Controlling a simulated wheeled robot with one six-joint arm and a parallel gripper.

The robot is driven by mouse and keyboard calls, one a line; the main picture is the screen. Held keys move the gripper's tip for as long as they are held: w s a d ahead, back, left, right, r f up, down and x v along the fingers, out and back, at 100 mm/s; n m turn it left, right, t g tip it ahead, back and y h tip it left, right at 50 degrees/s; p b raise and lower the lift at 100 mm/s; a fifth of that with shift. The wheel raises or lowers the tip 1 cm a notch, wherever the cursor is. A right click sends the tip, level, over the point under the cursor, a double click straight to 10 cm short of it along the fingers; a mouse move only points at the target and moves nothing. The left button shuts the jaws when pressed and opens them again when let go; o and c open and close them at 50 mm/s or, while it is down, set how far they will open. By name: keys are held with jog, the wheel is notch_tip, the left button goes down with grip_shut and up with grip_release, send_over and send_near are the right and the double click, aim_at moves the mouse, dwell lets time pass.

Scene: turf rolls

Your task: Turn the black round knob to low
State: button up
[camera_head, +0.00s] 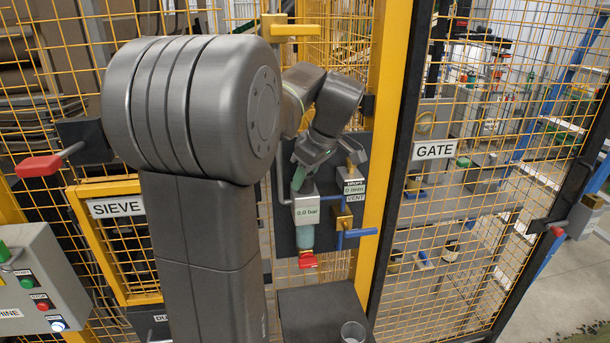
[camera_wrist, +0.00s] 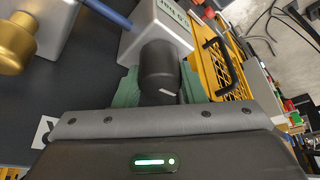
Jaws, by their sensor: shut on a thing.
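The black round knob (camera_wrist: 158,66) shows in the wrist view, on the end of a light grey regulator block (camera_wrist: 126,45). A short white mark is on the knob's near side. My gripper (camera_wrist: 160,84) has its green fingers on both sides of the knob and is shut on it. In the head view my gripper (camera_head: 300,177) points down at the top of the regulator block (camera_head: 305,210), which reads 0.0 bar. The knob is hidden there by the fingers. Any low marking is not readable.
A box labelled DROPS and VENT (camera_head: 353,187) and a brass valve with a blue handle (camera_head: 356,233) stand right of the regulator. A bowl with a red tap (camera_head: 307,260) hangs below. A yellow post (camera_head: 391,130) and GATE mesh are further right.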

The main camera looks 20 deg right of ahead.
jog(key=o, duration=1)
jog(key=v, duration=0.2)
jog(key=shift+d+r, duration=0.15)
jog(key=shift+r, duration=0.15)
jog(key=s+d+b, duration=0.3)
jog(key=s+d, duration=0.3)
jog(key=s, duration=0.4)
jog(key=shift+s+d, duration=0.2)
jog(key=shift+s, duration=0.05)
jog(key=shift+w+r, duration=0.1)
jog(key=shift+r, duration=0.05)
